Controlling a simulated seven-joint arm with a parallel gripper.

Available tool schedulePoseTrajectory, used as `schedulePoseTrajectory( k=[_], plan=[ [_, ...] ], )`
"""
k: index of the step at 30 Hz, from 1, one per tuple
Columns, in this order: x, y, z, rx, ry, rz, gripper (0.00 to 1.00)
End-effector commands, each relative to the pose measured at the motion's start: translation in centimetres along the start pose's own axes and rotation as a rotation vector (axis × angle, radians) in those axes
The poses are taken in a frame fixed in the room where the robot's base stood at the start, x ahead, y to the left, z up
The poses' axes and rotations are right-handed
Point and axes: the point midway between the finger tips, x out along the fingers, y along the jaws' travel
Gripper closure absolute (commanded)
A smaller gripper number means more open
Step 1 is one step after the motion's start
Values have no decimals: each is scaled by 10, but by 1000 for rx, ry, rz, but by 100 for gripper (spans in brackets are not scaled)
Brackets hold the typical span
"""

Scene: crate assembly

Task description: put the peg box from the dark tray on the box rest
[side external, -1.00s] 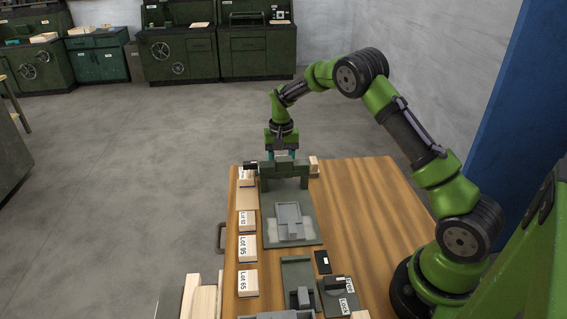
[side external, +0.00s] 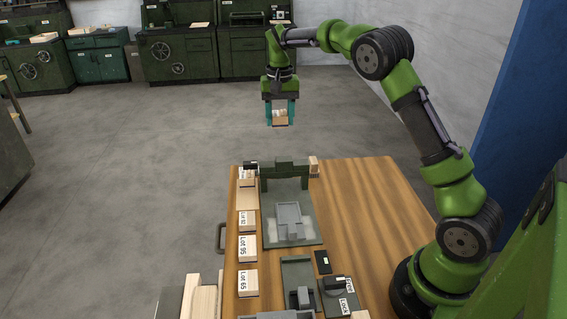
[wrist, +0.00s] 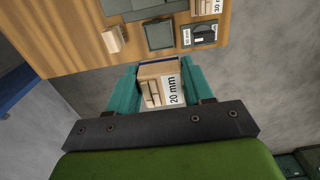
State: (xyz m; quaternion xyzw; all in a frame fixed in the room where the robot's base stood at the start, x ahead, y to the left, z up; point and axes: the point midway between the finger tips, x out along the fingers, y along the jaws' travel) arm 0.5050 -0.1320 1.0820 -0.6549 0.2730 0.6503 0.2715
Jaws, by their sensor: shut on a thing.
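My gripper (side external: 281,118) is raised above and beyond the far end of the table, shut on a pale wooden peg box (side external: 281,117). In the wrist view the peg box (wrist: 158,84) sits between the teal fingers, with pegs in it and a label reading 20 mm. A square dark tray-like piece (wrist: 159,34), empty, lies near the table's far edge in the wrist view. In the side view a dark green bridge-shaped stand (side external: 285,168) is there, below my gripper. I cannot tell which piece is the box rest.
A small wooden block (side external: 314,164) and a black labelled piece (side external: 250,165) flank the stand. Labelled lot boxes (side external: 247,248) line the left edge. A grey fixture (side external: 289,216) sits on a green plate. The table's right side (side external: 365,220) is clear.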

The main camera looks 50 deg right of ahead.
Motion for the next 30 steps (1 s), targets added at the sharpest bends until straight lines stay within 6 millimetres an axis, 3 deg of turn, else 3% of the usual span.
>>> schedulePoseTrajectory(
  k=[12, 20, 30],
  plan=[
    [2, -74, 80, -12, -7, -1, 81],
    [3, -102, 124, -13, -6, -1, 81],
    [57, -100, 121, -7, -7, 1, 81]
  ],
)
